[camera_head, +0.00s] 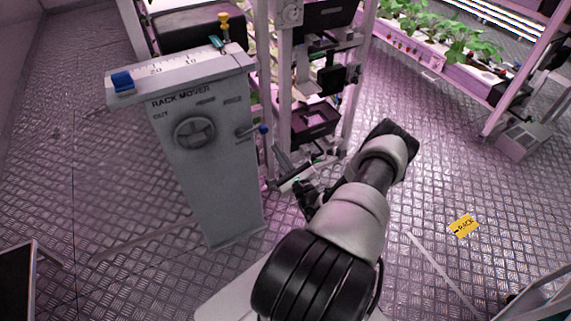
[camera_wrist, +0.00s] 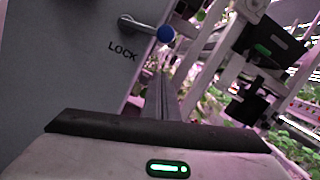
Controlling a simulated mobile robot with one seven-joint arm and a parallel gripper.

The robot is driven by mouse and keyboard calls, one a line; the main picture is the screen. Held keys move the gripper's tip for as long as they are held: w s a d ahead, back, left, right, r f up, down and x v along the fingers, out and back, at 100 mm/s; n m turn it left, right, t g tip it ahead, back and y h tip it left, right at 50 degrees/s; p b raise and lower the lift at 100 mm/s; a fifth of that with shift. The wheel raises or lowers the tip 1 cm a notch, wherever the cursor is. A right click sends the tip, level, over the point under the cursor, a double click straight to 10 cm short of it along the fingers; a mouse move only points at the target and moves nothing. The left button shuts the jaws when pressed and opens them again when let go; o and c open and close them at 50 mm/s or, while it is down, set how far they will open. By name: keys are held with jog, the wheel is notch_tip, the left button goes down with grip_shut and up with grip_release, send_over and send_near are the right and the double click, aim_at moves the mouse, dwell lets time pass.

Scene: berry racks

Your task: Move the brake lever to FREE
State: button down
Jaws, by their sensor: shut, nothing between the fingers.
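The brake lever (camera_head: 251,131) is a short metal rod with a blue knob, on the right side of the grey rack mover panel (camera_head: 205,190). It points right, roughly level. In the wrist view the lever (camera_wrist: 143,26) ends in its blue knob (camera_wrist: 166,33), with the word LOCK (camera_wrist: 123,52) just below the rod. A small, blurred label (camera_head: 232,100) sits above the lever in the head view. My gripper (camera_head: 278,150) is shut and empty, just right of and below the knob. In the wrist view its fingers (camera_wrist: 162,80) point up toward the knob, apparently apart from it.
A round dial (camera_head: 194,134) is on the panel's front. A blue slider (camera_head: 122,82) sits on the scale along its top. A rack post (camera_head: 284,90) and dark boxes stand close behind the gripper. Plant racks (camera_head: 440,40) are at back right. The floor at right is mostly clear.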

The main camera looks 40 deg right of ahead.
aim_at(252, 132)
jog(key=shift+w+a+r, duration=0.15)
jog(key=shift+w+r, duration=0.2)
jog(key=shift+r, duration=0.35)
jog(key=shift+w+a+r, duration=0.2)
jog(key=shift+w+r, duration=0.2)
jog(key=shift+r, duration=0.25)
jog(key=shift+w+a+r, duration=0.15)
jog(key=shift+w+r, duration=0.2)
jog(key=shift+r, duration=0.35)
